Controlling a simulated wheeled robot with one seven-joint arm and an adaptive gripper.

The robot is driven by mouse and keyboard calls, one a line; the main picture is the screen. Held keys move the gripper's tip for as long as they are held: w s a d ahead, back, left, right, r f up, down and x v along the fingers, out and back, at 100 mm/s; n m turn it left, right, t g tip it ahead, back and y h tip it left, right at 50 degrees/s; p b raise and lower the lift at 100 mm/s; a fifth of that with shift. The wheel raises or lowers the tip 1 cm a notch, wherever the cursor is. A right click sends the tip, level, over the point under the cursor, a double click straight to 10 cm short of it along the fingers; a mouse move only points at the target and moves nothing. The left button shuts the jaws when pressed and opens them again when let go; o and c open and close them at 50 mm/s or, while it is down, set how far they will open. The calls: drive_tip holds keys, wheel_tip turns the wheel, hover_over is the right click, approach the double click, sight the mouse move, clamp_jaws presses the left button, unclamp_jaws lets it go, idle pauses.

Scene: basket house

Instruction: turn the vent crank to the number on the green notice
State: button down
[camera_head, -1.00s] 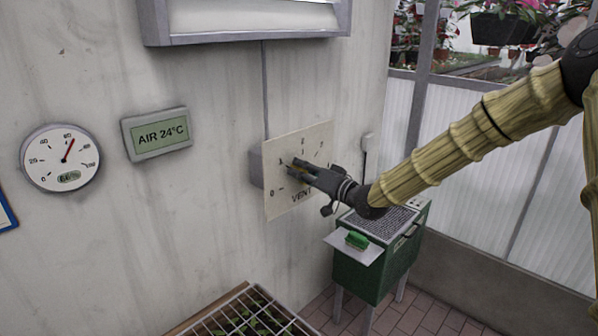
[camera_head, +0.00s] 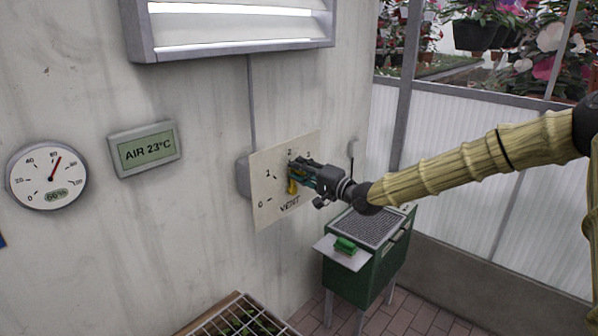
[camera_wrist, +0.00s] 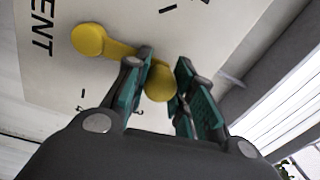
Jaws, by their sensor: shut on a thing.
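The vent panel (camera_head: 262,205) is a pale plate on the wall, marked VENT, with a scale from 0 at the lower left through 1 to 2 at the top and on to the right. The yellow crank (camera_head: 292,187) shows below my gripper (camera_head: 294,168), its handle end near the 2 and hidden by the fingers. In the wrist view my gripper (camera_wrist: 163,85) has its teal pads shut around the crank's round knob, and the crank's hub (camera_wrist: 87,40) lies to the left. No green notice with a number is readable in these views.
A display (camera_head: 146,149) reads AIR 23°C, beside a round gauge (camera_head: 47,175). A green cabinet (camera_head: 362,268) with a side shelf and a green block (camera_head: 346,245) stands below right. A planter with a wire grid (camera_head: 235,318) is below. A lamp housing (camera_head: 230,30) hangs above.

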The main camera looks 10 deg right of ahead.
drive_tip(key=shift+d, duration=0.1)
idle(0.4)
drive_tip(key=c, duration=1.1)
unclamp_jaws()
drive_tip(key=shift+c, duration=0.2)
drive_tip(key=v, duration=1.2)
drive_tip(key=shift+f, duration=0.1)
drive_tip(key=shift+d, duration=0.1)
